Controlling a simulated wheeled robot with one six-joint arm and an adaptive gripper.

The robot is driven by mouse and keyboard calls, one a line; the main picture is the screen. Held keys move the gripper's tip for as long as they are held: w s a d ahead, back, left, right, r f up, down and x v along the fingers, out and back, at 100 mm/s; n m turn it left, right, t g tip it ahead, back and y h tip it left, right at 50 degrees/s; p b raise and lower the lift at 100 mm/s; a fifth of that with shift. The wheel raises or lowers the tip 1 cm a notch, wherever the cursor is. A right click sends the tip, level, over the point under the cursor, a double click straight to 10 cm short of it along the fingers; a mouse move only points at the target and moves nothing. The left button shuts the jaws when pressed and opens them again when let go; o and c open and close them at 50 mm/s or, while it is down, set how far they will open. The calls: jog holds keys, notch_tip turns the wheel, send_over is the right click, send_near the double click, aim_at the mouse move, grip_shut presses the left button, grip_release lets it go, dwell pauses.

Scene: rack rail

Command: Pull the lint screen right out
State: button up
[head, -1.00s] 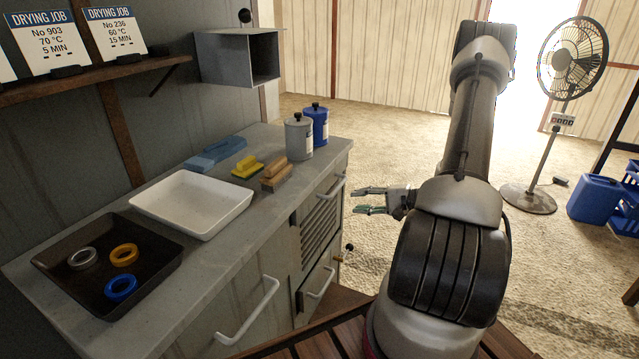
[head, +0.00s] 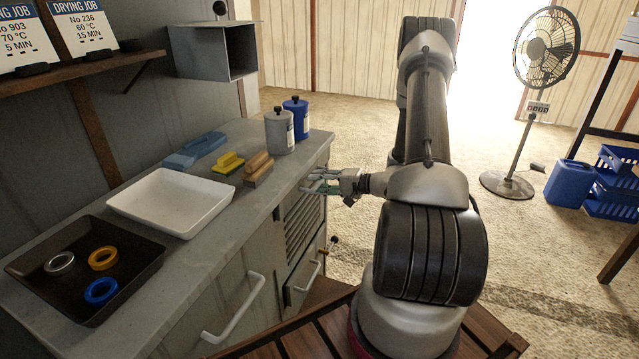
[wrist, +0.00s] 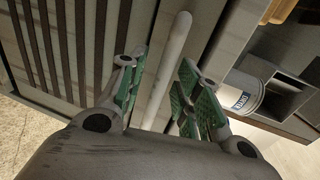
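The lint screen's slatted front (head: 298,228) is set in the right end of the cabinet front, below the countertop. In the wrist view its dark slats (wrist: 70,45) fill the upper left, and a pale bar handle (wrist: 166,65) runs beside them. My gripper (head: 312,182) is at the top of this front and hides most of the handle in the head view. In the wrist view my gripper (wrist: 160,88) is open, with green-padded fingers on either side of the bar. Gaps show between bar and pads.
A lower drawer handle (head: 310,284) and a cabinet door handle (head: 236,310) stick out nearby. The countertop (head: 190,275) holds a white tray (head: 125,203), a dark tray (head: 30,262), brushes and two canisters. Open floor lies to the right, with a fan (head: 545,48) beyond.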

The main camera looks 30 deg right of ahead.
grip_shut()
jog(key=f+v, duration=0.3)
jog(key=v, duration=1.1)
jog(key=s+f+v, duration=0.1)
jog(key=f+v, duration=0.2)
jog(key=v, duration=1.1)
jog(key=shift+d, duration=0.35)
jog(key=shift+s, duration=0.1)
grip_release()
